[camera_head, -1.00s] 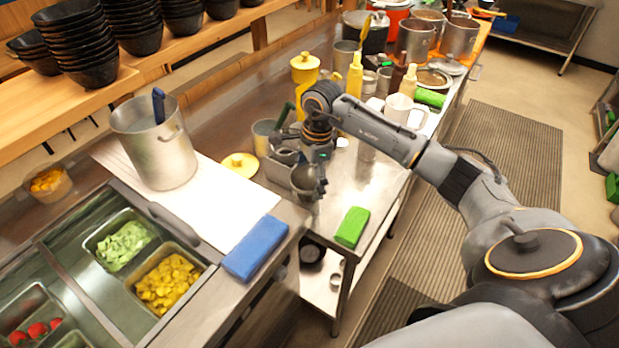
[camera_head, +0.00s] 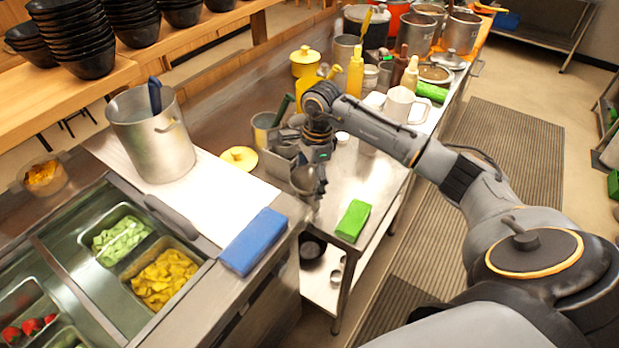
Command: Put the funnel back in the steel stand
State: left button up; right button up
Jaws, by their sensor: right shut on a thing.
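My right gripper (camera_head: 320,176) points down over the near left part of the steel side table. It is shut on the steel funnel (camera_head: 302,179), a grey bowl-like shape at its left side, partly hidden by the fingers. The steel stand (camera_head: 277,165) appears to be the grey holder just behind and left of the funnel, partly covered by my right wrist. I cannot tell whether the funnel touches the stand. My left gripper is not in view.
A yellow lid (camera_head: 239,158) lies left of the stand. A green sponge (camera_head: 353,220) lies on the table's near edge, and a blue sponge (camera_head: 253,241) on the counter. Bottles, a white jug (camera_head: 401,106) and steel pots crowd the table's far end.

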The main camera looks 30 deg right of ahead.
jog(key=o, duration=0.7)
jog(key=shift+r, duration=0.1)
notch_tip(320, 180, up, 6)
jog(key=p, duration=0.3)
dwell(0.4)
dwell(0.4)
